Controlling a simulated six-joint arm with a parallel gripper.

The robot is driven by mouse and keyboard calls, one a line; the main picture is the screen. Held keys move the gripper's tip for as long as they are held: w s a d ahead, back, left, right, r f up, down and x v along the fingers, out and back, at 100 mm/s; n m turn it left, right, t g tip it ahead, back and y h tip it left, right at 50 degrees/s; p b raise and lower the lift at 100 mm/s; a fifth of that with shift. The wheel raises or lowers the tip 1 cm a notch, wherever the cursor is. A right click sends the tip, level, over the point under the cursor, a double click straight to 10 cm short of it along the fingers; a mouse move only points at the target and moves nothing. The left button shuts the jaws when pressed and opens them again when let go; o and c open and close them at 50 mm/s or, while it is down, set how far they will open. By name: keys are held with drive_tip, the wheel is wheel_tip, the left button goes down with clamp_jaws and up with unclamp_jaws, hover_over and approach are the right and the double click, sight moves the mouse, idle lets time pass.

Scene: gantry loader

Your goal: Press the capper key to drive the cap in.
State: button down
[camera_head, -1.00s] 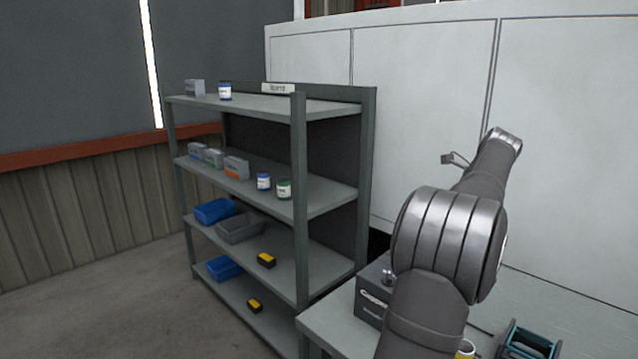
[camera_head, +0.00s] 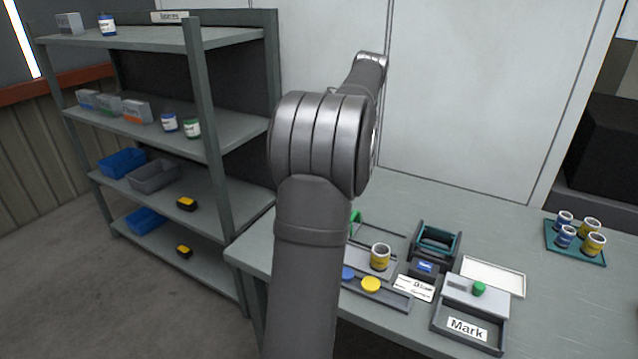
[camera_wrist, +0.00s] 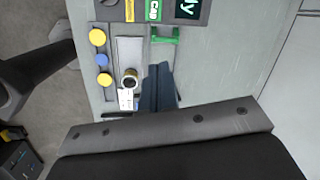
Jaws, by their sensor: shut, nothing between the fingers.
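In the wrist view, my gripper (camera_wrist: 157,65) shows as two dark blue fingers closed together, empty, above the bench. A green bracket (camera_wrist: 165,36) lies beyond the fingertips, near a green label (camera_wrist: 153,10) that appears to read "Cap". I cannot single out the capper key. An open tin with a yellow band (camera_head: 380,257) stands upright on a grey strip; it also shows in the wrist view (camera_wrist: 130,77), left of the fingers. A yellow cap (camera_head: 370,285) and a blue cap (camera_head: 347,273) lie beside it. In the head view, my arm hides my gripper and part of the bracket.
A teal cradle (camera_head: 437,238) and a blue key or block (camera_head: 425,267) are right of the tin. A box labelled "Mark" (camera_head: 467,328) has a green knob (camera_head: 479,288). A teal tray (camera_head: 577,257) holds several tins. Shelves (camera_head: 165,175) stand at left.

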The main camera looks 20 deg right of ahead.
drive_tip(key=w+a+f+n+t+h, duration=0.1)
drive_tip(key=w+a+n+h, duration=0.1)
drive_tip(key=n, duration=0.7)
drive_tip(key=w+a+f+n+t+h, duration=0.1)
drive_tip(key=w+a+n+h, duration=0.1)
drive_tip(key=n+h, duration=0.5)
drive_tip(key=shift+w+a+f+n, duration=0.2)
drive_tip(key=shift+a+n, duration=0.7)
drive_tip(key=shift+n, duration=0.9)
drive_tip(key=shift+f, duration=4.4)
drive_tip(key=shift+f, duration=0.4)
